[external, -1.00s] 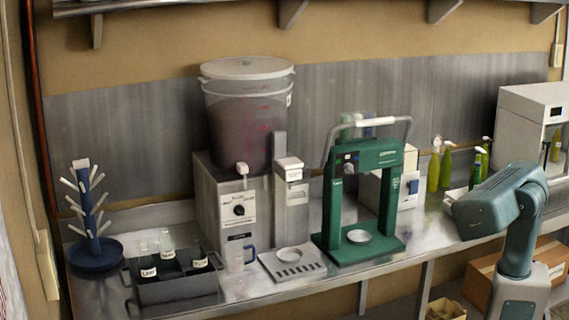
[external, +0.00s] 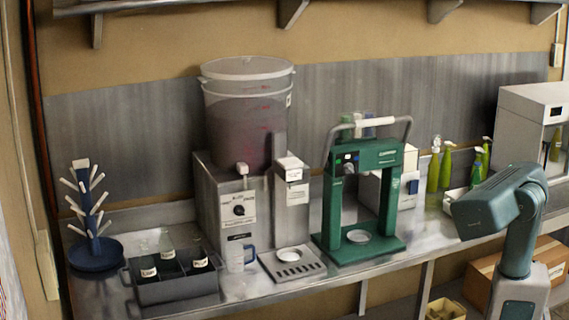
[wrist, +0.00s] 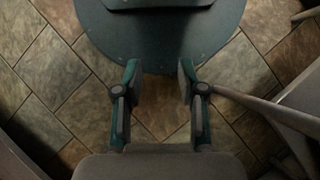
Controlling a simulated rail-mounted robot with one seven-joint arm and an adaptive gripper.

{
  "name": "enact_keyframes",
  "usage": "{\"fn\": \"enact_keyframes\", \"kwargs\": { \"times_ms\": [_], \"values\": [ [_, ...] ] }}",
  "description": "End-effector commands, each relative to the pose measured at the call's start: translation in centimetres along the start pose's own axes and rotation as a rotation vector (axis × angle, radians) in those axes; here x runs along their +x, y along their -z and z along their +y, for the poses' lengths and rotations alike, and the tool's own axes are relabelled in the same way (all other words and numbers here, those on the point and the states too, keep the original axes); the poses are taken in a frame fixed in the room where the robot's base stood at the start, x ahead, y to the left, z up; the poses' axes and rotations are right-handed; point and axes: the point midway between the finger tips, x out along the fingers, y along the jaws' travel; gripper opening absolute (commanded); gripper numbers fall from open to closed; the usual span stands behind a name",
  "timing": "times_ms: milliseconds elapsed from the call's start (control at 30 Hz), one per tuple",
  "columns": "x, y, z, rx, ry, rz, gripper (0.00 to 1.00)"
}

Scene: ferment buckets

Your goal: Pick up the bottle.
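In the external view my gripper is not visible; only my arm shows at the right.
A green capper frame (external: 388,205), a large bucket (external: 245,110) on a box, a drip tray (external: 291,272) and a glass mug (external: 240,257) stand along the counter. A blue bottle tree (external: 95,252) is at the far left. A white appliance (external: 518,125) is at the right.

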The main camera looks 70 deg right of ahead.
Motion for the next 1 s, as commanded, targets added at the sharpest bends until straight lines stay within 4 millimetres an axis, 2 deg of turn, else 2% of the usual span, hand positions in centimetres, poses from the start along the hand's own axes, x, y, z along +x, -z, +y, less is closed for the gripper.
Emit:
{"fn": "enact_keyframes", "kwargs": {
  "times_ms": [267,500,600,867,1000],
  "values": [
    [0.0,0.0,0.0,0.000,0.000,0.000,0.40],
    [0.0,0.0,0.0,0.000,0.000,0.000,0.78],
    [0.0,0.0,0.0,0.000,0.000,0.000,0.90],
    [0.0,0.0,0.0,0.000,0.000,0.000,0.90],
    [-0.7,1.1,0.6,-0.031,-0.026,0.031,0.90]
  ]
}}
